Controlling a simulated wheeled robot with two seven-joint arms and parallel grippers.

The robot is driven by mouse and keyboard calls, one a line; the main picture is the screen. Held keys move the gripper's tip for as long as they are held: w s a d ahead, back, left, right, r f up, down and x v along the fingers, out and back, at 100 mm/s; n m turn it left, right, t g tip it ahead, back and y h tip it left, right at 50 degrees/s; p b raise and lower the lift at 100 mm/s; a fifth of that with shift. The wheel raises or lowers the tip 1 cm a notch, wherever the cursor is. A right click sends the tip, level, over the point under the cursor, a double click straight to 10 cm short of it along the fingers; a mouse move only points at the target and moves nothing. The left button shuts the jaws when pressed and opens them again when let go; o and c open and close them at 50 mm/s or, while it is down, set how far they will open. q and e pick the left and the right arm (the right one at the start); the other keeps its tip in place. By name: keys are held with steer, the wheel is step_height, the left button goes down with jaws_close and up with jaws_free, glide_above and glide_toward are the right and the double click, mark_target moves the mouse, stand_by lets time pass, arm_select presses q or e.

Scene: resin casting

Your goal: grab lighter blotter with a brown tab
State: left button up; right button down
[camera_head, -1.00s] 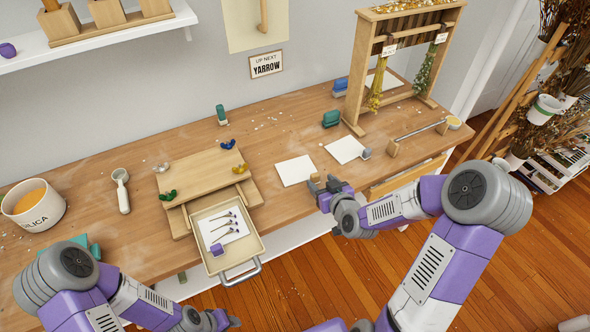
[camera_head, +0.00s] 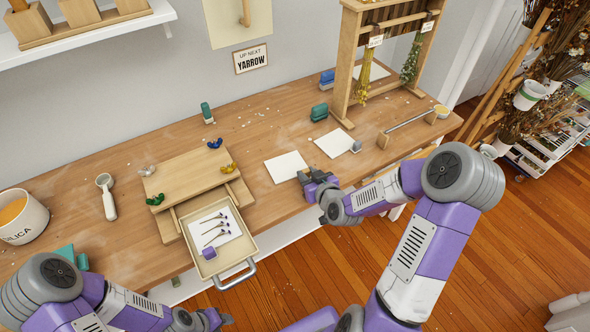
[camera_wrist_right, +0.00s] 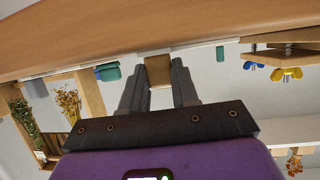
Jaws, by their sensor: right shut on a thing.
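Two pale blotters lie on the wooden bench. The nearer blotter (camera_head: 286,166) has a brown tab at its front right corner; the farther blotter (camera_head: 333,143) has a grey-blue tab (camera_head: 356,146). I cannot tell a weight or shade difference between them. My right gripper (camera_head: 307,178) is at the nearer blotter's corner, shut on the brown tab. The right wrist view shows the brown tab (camera_wrist_right: 158,70) between both fingers, with a thin white blotter edge beside it. My left gripper (camera_head: 212,319) is low in the head view, away from the blotters; its jaws are unclear.
An open drawer (camera_head: 254,238) with dark-tipped items juts out left of my right gripper. A wooden press (camera_head: 190,170) with coloured wing nuts stands behind it. A wooden drying frame (camera_head: 344,70) and teal block (camera_head: 319,112) stand beyond the blotters.

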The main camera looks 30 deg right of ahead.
steer(key=shift+r, duration=0.1)
arm_select(q)
step_height(320, 180, up, 4)
steer(key=p, duration=0.3)
steer(key=shift+f+p, duration=0.2)
steer(key=shift+p, duration=0.1)
arm_select(e)
step_height(320, 180, up, 10)
steer(key=shift+w+d+r+p, duration=0.2)
steer(key=shift+w+p, duration=0.15)
steer(key=shift+p, duration=0.65)
steer(key=shift+w+d+n+y+p, duration=0.1)
steer(key=shift+w+n+y+p, duration=0.4)
steer(key=shift+p, duration=0.3)
steer(key=shift+s+f, duration=0.1)
steer(key=shift+f, duration=0.1)
arm_select(q)
steer(key=b, duration=0.1)
steer(key=w+b, duration=0.1)
steer(key=shift+w+d+r+b, duration=0.25)
steer(key=shift+r+b, duration=0.1)
steer(key=shift+r, duration=0.05)
arm_select(e)
step_height(320, 180, down, 10)
steer(key=shift+r, duration=0.1)
